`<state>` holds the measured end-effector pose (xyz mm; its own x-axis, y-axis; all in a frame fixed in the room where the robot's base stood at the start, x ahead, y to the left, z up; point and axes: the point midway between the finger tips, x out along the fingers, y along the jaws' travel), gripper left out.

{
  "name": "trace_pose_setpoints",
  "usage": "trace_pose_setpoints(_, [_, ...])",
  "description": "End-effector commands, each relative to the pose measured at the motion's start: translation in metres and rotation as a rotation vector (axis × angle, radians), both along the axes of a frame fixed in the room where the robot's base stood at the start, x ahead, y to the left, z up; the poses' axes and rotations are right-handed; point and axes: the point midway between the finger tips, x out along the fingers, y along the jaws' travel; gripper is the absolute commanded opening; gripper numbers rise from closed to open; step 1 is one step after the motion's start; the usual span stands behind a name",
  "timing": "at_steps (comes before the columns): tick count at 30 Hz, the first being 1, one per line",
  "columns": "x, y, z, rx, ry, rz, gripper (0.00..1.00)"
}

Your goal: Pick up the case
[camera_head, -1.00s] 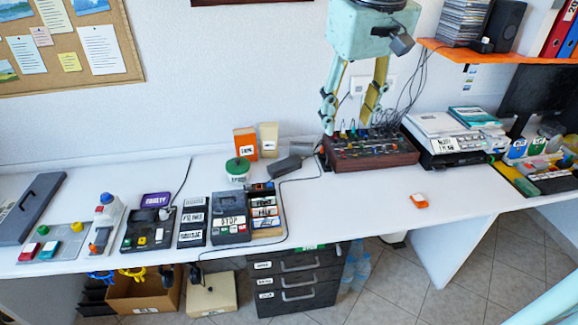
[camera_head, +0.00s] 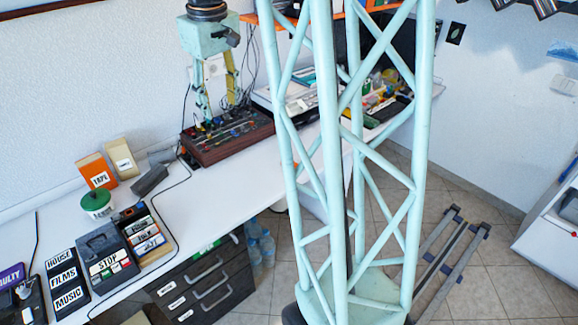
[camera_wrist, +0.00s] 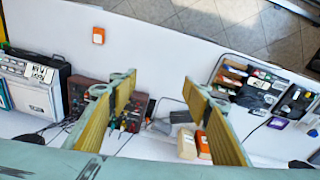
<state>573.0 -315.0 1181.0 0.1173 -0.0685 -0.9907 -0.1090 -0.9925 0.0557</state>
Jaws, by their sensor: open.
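A small orange and white case (camera_wrist: 98,35) lies on the bare white table in the wrist view, near the table edge. I cannot see it in the head view now, where my lattice column blocks part of the table. My gripper (camera_head: 221,116) hangs with its fingers down over the dark red mixer box (camera_head: 228,140). In the wrist view my gripper (camera_wrist: 158,84) has its two yellow-padded fingers wide apart with nothing between them. The orange case is beyond the fingers, up and to the left.
An orange TAPE box (camera_head: 97,171), a cream box (camera_head: 122,158) and a green-lidded tub (camera_head: 97,204) stand at the wall. Several labelled discs and a STOP recorder (camera_head: 108,257) are at the left. A printer (camera_wrist: 32,85) is beside the mixer. Cables cross the table.

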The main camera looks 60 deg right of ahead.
Motion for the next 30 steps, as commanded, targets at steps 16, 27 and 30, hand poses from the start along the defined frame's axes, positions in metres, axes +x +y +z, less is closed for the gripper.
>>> trace_pose_setpoints(16, [0.020, -0.112, -0.084, 0.018, 0.047, -0.028, 0.44])
trace_pose_setpoints(27, [0.017, -0.188, -0.149, 0.036, 0.074, -0.045, 0.44])
trace_pose_setpoints(30, [0.015, -0.208, -0.168, 0.040, 0.081, -0.050, 0.44])
